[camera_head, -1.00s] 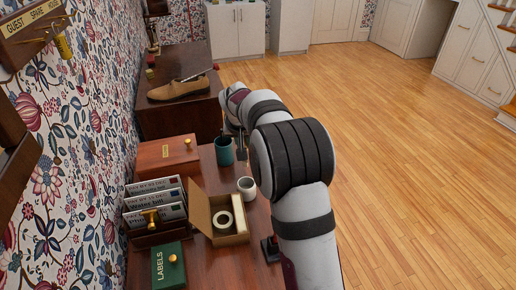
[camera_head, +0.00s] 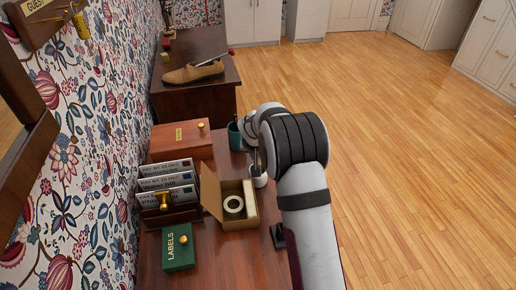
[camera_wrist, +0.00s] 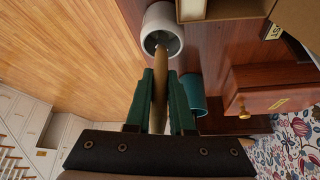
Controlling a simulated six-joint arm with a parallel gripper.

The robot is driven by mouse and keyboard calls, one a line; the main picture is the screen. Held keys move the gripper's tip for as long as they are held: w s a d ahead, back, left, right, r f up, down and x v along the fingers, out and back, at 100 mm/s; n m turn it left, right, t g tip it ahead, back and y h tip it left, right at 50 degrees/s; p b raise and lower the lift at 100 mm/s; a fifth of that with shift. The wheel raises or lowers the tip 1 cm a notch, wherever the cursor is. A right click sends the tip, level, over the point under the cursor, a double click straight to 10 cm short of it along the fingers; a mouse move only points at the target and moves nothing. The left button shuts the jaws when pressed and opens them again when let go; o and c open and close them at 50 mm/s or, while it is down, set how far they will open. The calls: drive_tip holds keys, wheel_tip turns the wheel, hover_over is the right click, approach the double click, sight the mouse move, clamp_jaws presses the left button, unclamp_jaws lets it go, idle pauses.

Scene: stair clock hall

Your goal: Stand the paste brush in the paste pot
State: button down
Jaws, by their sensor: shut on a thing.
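My gripper (camera_wrist: 161,74) is shut on the paste brush (camera_wrist: 159,84), whose tan handle runs between the green fingers. In the wrist view the brush's far end overlaps the mouth of a pale round pot (camera_wrist: 149,19), which looks to be the paste pot. I cannot tell how deep the end is inside. In the head view the pale pot (camera_head: 260,181) stands on the brown desk, partly hidden by my arm. My gripper there is mostly hidden behind the arm, above the pot.
A teal cup (camera_head: 234,137) stands close behind the pot and shows in the wrist view (camera_wrist: 193,91). An open cardboard box (camera_head: 247,214) with a tape roll (camera_head: 233,204) is to its left. A wooden box (camera_head: 182,139), several packets and a green labels box (camera_head: 178,256) fill the left side.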

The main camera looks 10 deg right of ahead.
drive_tip(key=shift+f, duration=0.35)
drive_tip(key=c, duration=0.7)
unclamp_jaws()
drive_tip(key=v, duration=1.5)
drive_tip(key=shift+s+r, duration=0.2)
drive_tip(key=shift+r, duration=0.15)
